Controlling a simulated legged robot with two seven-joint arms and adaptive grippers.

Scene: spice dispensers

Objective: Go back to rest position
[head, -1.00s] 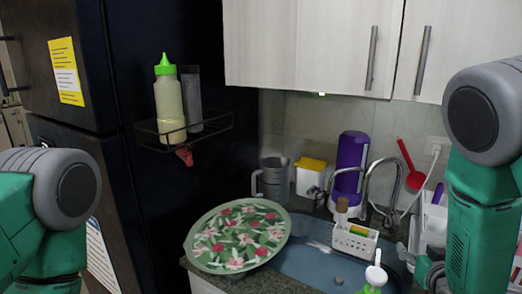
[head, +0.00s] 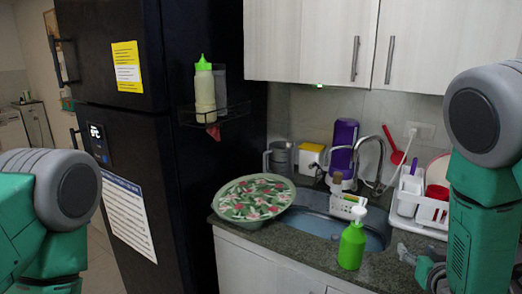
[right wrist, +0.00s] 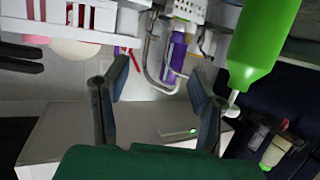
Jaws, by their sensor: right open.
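My right gripper (head: 420,264) is at the lower right of the head view, beside the counter front. In the right wrist view its two fingers (right wrist: 160,78) stand apart with nothing between them. My left arm shows at the left edge of the head view, but its gripper is out of frame. A green pump bottle (head: 352,246) with a white top stands upright on the counter, left of my right gripper and apart from it. It also shows in the right wrist view (right wrist: 262,40), right of the fingers.
A dark fridge (head: 140,165) stands left of the counter (head: 300,245). A patterned round tray (head: 255,196) lies by the sink, near a purple container (head: 342,148). A white dish rack (head: 425,205) stands close to my right arm. A squeeze bottle (head: 204,88) sits on the fridge's side shelf.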

